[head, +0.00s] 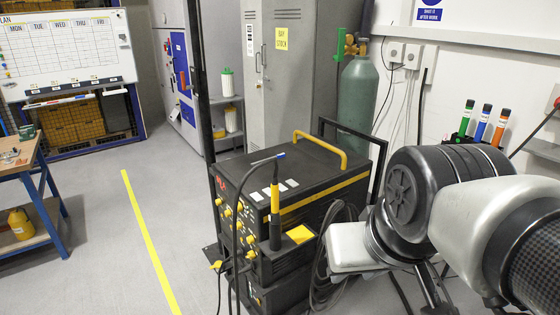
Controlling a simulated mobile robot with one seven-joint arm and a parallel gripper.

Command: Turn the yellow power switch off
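A black welding machine (313,178) with a yellow top handle stands on the floor near the middle of the head view. Its front panel, facing left, carries several small yellow knobs (228,213). A yellow piece (216,265) sticks out low at the front left. I cannot tell which yellow part is the power switch, or its position. My arm comes in from the right, and its pale end part (352,246) is right of the machine. My gripper's fingers do not show.
A torch (275,217) stands upright at the machine's front, with cables hanging beside it. Coiled black cable (335,243) hangs on its right side. A green gas cylinder (357,105) stands behind. Clear floor with a yellow line (149,240) lies left.

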